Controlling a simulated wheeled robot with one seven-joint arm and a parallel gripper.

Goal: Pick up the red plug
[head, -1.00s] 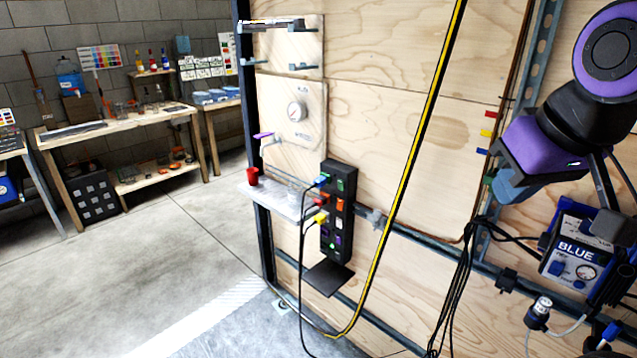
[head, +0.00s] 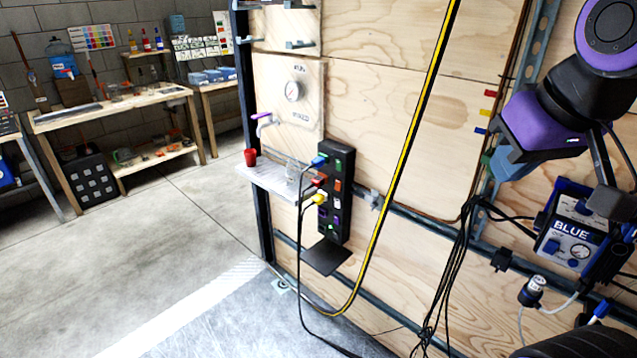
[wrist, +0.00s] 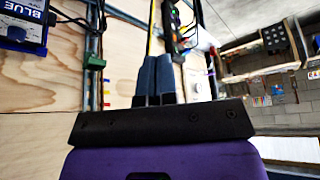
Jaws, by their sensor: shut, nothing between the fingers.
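The red plug (head: 319,181) is small and sits on the left side of a black upright power strip (head: 337,225) on the plywood wall, with a dark cable behind it. A blue plug (head: 319,161) is just above it and a yellow plug (head: 320,199) just below. My gripper (head: 499,170) is at the right of the head view, well apart from the strip. In the wrist view its two blue-grey fingers (wrist: 156,62) are together and empty. The strip also shows beyond the fingertips in the wrist view (wrist: 171,28); the red plug is too small to make out there.
A small shelf (head: 262,180) with a red cup (head: 251,157) and a clear vessel sits left of the strip. A yellow-black hose (head: 407,150) runs down the wall between strip and gripper. A blue box (head: 568,240) and hanging black cables (head: 456,270) are below my arm.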

